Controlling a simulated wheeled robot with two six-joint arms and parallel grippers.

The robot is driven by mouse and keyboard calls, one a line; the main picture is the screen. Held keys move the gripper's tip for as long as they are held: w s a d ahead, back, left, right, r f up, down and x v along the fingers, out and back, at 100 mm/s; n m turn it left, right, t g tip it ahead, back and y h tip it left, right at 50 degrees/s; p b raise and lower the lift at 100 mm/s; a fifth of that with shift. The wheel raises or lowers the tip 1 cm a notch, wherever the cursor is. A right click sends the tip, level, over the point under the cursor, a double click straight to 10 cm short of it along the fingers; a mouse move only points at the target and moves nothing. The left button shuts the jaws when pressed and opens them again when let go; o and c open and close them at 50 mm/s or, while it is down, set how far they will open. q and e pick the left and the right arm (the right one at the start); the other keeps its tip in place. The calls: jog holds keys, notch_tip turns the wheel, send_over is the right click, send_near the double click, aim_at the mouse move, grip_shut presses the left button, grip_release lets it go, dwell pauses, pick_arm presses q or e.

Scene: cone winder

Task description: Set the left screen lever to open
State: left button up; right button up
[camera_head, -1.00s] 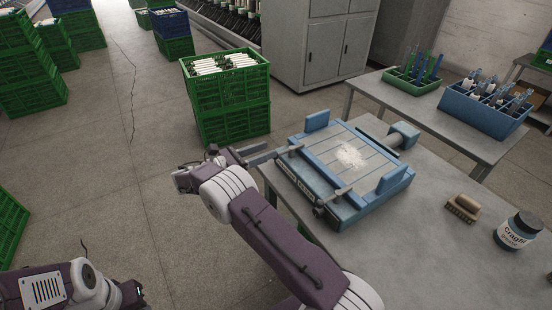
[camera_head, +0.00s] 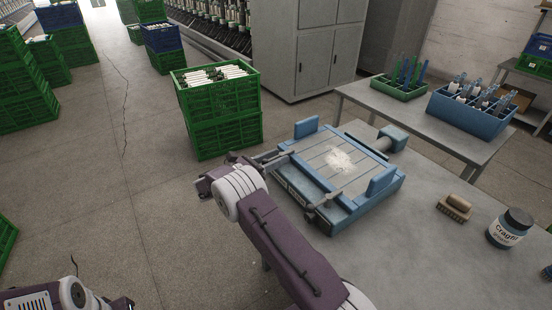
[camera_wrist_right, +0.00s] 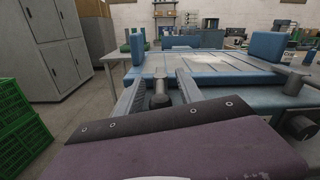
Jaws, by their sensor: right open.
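The blue screen unit (camera_head: 392,187) stands on the grey table, its slatted grey top dusted with white powder. The left screen lever (camera_wrist_right: 160,88) is a grey rod with a round knob on the unit's front side. My right gripper (camera_head: 266,160) is open at the unit's left front corner. In the right wrist view its two fingers (camera_wrist_right: 158,84) stand one on each side of the left lever; I cannot tell if they touch it. The right lever (camera_head: 322,205) sits at the unit's near front corner.
Stacked green crates (camera_head: 222,130) stand on the floor behind my right gripper. A second table (camera_head: 440,138) holds a green tray (camera_head: 398,90) and a blue bin (camera_head: 470,115).

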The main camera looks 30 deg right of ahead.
grip_shut()
dwell(1.4)
